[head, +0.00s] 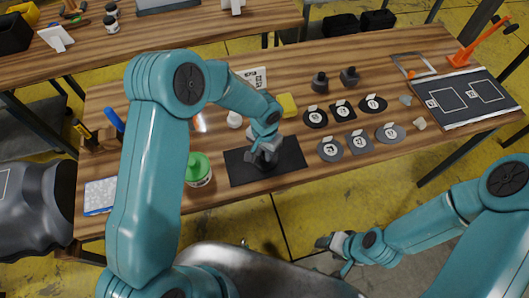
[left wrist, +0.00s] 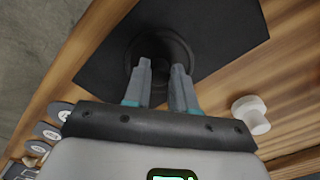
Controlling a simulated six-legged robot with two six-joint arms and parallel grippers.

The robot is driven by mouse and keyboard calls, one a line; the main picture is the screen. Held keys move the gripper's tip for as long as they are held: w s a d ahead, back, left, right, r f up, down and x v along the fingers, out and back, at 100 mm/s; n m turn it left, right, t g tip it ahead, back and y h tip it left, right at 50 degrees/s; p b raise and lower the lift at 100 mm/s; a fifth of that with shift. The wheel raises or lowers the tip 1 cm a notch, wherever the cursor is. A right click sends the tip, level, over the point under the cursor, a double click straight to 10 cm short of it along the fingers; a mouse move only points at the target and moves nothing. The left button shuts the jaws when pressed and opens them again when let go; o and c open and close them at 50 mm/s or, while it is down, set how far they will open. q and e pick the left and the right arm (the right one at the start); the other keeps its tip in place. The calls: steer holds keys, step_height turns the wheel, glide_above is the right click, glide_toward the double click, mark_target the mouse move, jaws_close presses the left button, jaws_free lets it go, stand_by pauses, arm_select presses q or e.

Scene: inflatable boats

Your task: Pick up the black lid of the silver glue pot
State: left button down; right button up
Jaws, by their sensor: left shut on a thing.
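The black lid (left wrist: 160,46) shows in the left wrist view as a dark round shape over the black mat (left wrist: 222,30). In the head view it is a small dark shape (head: 265,162) under my left gripper (head: 263,152), on the mat (head: 290,154). My left gripper (left wrist: 160,88) is shut on the lid, with one finger on each side of its middle. I cannot make out the silver of the glue pot, nor whether the lid is apart from it. My right gripper (head: 330,242) hangs beyond the table's front edge, far from the lid; its jaws are too small to read.
A green-topped pot (head: 198,170) stands left of the mat. A white knob-like piece (head: 234,119) and a yellow block (head: 287,105) lie behind it. Round dark patches (head: 330,149) with labels lie to the right. A dark board (head: 468,97) is at far right.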

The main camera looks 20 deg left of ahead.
mark_target(263, 154)
arm_select(q)
step_height(263, 154, up, 18)
steer(key=b, duration=0.2)
arm_select(e)
step_height(263, 154, down, 2)
steer(key=shift+a, duration=0.1)
steer(key=c, duration=0.3)
arm_select(q)
steer(key=s+a+f+n, duration=0.2)
steer(key=a+f+n, duration=0.1)
steer(key=a+f, duration=0.1)
steer(key=shift+s+a+f+n, duration=0.25)
steer(key=shift+a+f+n, duration=0.1)
steer(key=shift+a, duration=0.4)
